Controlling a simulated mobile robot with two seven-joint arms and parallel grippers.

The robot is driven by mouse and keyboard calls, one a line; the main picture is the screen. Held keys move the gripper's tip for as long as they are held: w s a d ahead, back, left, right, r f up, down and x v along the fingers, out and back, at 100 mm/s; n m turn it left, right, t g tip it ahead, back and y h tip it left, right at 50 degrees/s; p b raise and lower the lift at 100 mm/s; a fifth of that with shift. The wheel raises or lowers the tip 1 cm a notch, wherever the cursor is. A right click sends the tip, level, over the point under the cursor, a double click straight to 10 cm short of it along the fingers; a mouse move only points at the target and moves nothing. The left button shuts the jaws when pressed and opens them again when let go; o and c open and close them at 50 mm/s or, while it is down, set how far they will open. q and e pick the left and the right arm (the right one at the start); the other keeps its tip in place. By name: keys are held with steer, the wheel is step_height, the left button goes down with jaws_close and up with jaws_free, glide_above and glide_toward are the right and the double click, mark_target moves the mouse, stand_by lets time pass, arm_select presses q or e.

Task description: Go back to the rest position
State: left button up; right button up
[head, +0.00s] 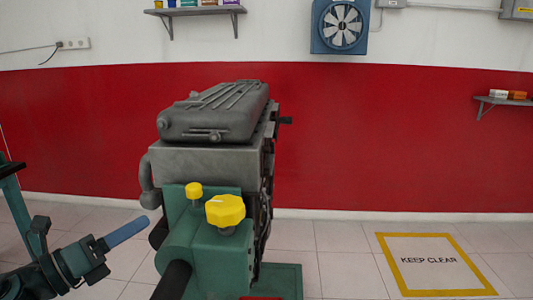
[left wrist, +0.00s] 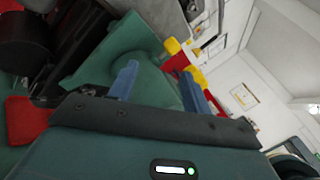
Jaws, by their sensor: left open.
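My left gripper (head: 138,224) comes in from the lower left of the head view, just left of the engine stand, with its blue finger pointing up and to the right. In the left wrist view the two blue fingers of the left gripper (left wrist: 160,82) stand apart with nothing held between them. The grey engine (head: 205,160) sits on its green stand (head: 190,240) in the middle of the head view. A large yellow knob (head: 225,210) and a smaller yellow knob (head: 194,190) are on the stand's top. My right gripper is not in view.
A floor square marked KEEP CLEAR (head: 432,262) with a yellow border lies at the right. Pale tiled floor around it is free. A red and white wall (head: 380,130) stands behind, with a fan (head: 340,25) and shelves. In the left wrist view the green stand (left wrist: 120,48) is close beyond the fingers.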

arm_select(q)
steer(key=s+d+f+n+t+y+p, duration=0.1)
steer(key=s+f+n+y+p, duration=0.25)
steer(key=f+n, duration=0.55)
steer(key=s+d+f+n+y+p, duration=0.15)
steer(key=f+n+y, duration=0.35)
steer(key=n, duration=0.8)
steer(key=s+d+f+n+g+p, duration=0.3)
steer(key=s+d+f+n+g, duration=0.2)
steer(key=s+d+f+n, duration=0.4)
steer(key=s+f+n, duration=0.1)
steer(key=s+n, duration=0.1)
steer(key=s, duration=0.1)
steer(key=shift+f+n+y, duration=0.3)
steer(key=shift+f+y, duration=0.05)
steer(key=shift+f, duration=0.05)
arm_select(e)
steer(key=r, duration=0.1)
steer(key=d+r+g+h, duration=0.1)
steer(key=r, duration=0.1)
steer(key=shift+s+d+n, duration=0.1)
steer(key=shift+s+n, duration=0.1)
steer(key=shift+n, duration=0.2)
